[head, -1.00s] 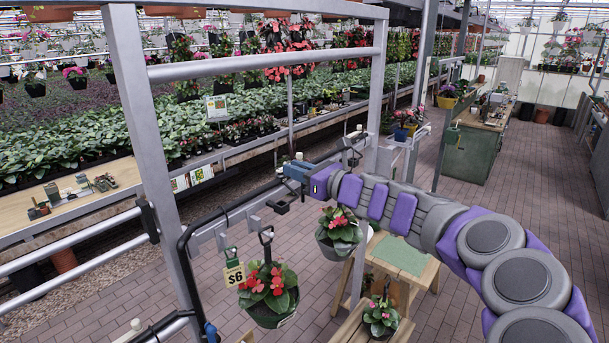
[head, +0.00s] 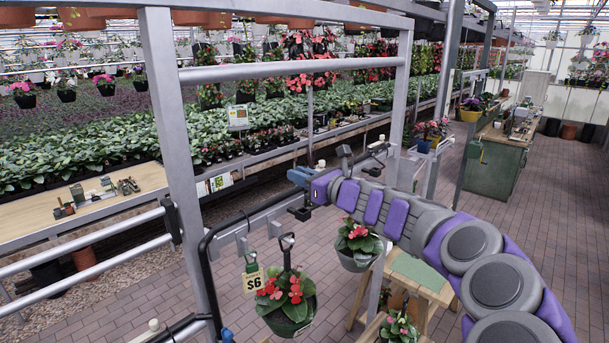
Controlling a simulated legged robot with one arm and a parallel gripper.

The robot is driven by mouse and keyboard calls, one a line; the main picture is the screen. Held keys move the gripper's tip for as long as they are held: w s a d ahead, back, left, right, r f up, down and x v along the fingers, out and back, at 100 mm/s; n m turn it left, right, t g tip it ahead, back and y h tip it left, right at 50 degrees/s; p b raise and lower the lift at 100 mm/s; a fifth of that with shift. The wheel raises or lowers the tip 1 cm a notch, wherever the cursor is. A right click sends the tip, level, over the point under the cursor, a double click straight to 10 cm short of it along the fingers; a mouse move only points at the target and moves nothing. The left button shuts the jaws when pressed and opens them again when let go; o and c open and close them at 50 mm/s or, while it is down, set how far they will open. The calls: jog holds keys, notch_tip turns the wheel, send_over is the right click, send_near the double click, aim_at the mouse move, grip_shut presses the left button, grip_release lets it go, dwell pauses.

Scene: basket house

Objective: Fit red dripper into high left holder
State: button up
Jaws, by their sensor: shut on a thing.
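My gripper (head: 299,177) is at the end of my purple and grey arm, near the middle of the head view, in front of or beside the rail of the metal frame. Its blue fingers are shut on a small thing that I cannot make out. I cannot pick out a red dripper in this view. Small grey plates hang along the black rail to the left of my gripper, such as this plate (head: 241,243). I cannot tell which part is the high left holder. My gripper appears higher than these plates in the picture.
A potted red-flowered plant (head: 286,303) with a "$6" tag (head: 253,279) hangs below the rail. A second hanging pot (head: 357,245) is under my arm. A grey upright post (head: 170,130) stands at left. A wooden table (head: 425,280) is below. Open brick floor lies right.

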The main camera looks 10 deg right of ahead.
jog(key=shift+d+p, duration=0.35)
jog(key=shift+p, duration=0.05)
jog(key=shift+s+a, duration=0.1)
jog(key=shift+a, duration=0.45)
dwell(0.3)
jog(key=shift+d+p, duration=0.25)
jog(key=shift+p, duration=0.05)
jog(key=f+b, duration=0.1)
jog(key=a+f+b, duration=0.1)
jog(key=f, duration=0.1)
jog(key=shift+a, duration=0.15)
dwell(0.7)
